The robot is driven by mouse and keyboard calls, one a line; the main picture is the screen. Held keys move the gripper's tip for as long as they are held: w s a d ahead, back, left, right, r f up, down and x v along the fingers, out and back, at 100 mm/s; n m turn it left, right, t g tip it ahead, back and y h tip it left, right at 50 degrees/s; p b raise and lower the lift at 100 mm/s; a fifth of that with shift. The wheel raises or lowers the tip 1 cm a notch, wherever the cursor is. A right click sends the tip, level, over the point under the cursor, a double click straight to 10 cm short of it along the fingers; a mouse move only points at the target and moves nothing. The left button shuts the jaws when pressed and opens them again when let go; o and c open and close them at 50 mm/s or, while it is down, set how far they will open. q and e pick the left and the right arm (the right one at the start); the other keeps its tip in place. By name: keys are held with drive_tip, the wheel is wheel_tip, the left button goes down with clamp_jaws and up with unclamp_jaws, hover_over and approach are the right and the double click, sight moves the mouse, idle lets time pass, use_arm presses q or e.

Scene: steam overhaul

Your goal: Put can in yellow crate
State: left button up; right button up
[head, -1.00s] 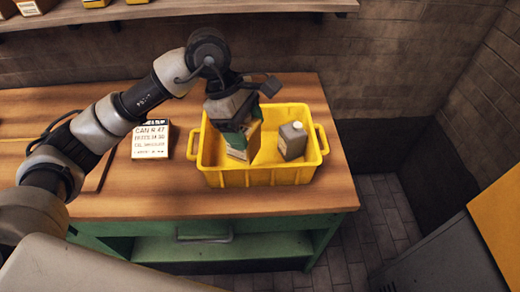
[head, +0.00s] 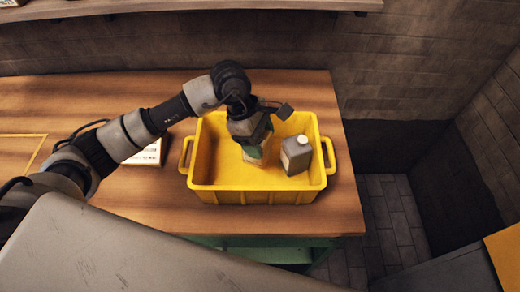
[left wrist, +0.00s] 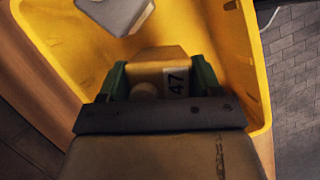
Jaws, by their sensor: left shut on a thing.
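The yellow crate (head: 258,197) stands on the wooden bench, and its yellow wall also fills much of the left wrist view (left wrist: 35,50). My left gripper (head: 257,148) is inside the crate's outline, pointing down, its green fingers shut on a tan boxy can. In the left wrist view the can (left wrist: 160,66) shows a "47" label and a round cap between the fingers. Its lower part is hidden, so I cannot tell whether it touches the crate floor. My right gripper is not in view.
A grey can with a pale cap (head: 297,155) stands in the right part of the crate, close to the held can. A white-labelled box (head: 150,155) is partly hidden behind my left arm. The bench (head: 345,190) ends just right of the crate.

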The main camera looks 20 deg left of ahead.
use_arm(q)
wheel_tip(320, 180, down, 4)
drive_tip(key=shift+f+p, duration=0.25)
drive_tip(key=shift+p, duration=0.35)
drive_tip(key=shift+f, duration=0.35)
drive_tip(key=o, duration=1.1)
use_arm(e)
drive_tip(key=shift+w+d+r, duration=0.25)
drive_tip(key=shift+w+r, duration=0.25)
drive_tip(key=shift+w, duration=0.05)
use_arm(q)
drive_tip(key=shift+r, duration=0.2)
drive_tip(key=shift+w+a+r, duration=0.15)
drive_tip(key=shift+a+r, duration=0.05)
drive_tip(key=shift+r, duration=0.1)
drive_tip(key=b+v, duration=0.2)
drive_tip(key=v, duration=0.9)
drive_tip(key=shift+b, duration=0.4)
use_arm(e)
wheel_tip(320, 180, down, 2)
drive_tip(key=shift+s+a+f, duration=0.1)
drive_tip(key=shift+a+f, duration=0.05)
